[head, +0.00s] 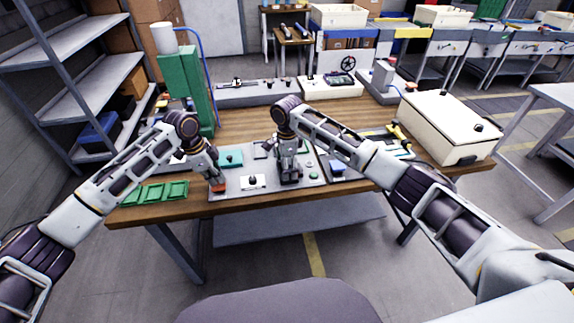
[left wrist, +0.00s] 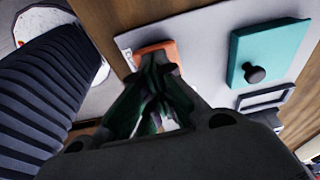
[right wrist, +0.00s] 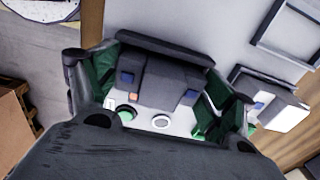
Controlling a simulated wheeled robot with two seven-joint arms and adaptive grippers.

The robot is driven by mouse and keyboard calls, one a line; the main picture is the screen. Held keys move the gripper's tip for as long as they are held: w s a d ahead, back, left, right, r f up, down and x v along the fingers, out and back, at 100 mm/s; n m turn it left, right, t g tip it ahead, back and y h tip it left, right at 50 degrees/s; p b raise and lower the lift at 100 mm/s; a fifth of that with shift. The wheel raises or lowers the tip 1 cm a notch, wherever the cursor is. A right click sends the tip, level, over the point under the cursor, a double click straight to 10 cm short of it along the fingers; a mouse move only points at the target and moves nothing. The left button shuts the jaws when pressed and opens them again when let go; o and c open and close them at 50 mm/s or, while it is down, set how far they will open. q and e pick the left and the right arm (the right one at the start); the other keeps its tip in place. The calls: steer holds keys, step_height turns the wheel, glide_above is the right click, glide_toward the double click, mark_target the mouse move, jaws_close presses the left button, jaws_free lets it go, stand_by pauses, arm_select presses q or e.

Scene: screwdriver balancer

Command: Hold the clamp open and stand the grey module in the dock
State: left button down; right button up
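My left gripper (head: 212,180) has its fingertips close together at an orange block (head: 218,187) on the front left of the grey board (head: 232,193). In the left wrist view the fingertips (left wrist: 160,70) overlap the near edge of the orange block (left wrist: 157,50); contact cannot be told.
A teal plate (head: 231,158) with a knob and a white plate (head: 254,182) are on the board. Green trays (head: 155,192) lie left of it. A white box with a lid (head: 450,125) stands at the right. A green column (head: 182,85) stands at the back left.

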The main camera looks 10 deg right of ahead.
arm_select(q)
steer(key=shift+f, duration=0.1)
arm_select(e)
steer(key=shift+o, duration=1)
steer(key=shift+r, duration=0.15)
step_height(320, 180, up, 12)
stand_by(0.4)
steer(key=shift+r, duration=2.85)
arm_select(q)
steer(key=shift+r+p, duration=3.6)
steer(key=shift+p, duration=0.4)
arm_select(e)
step_height(320, 180, up, 8)
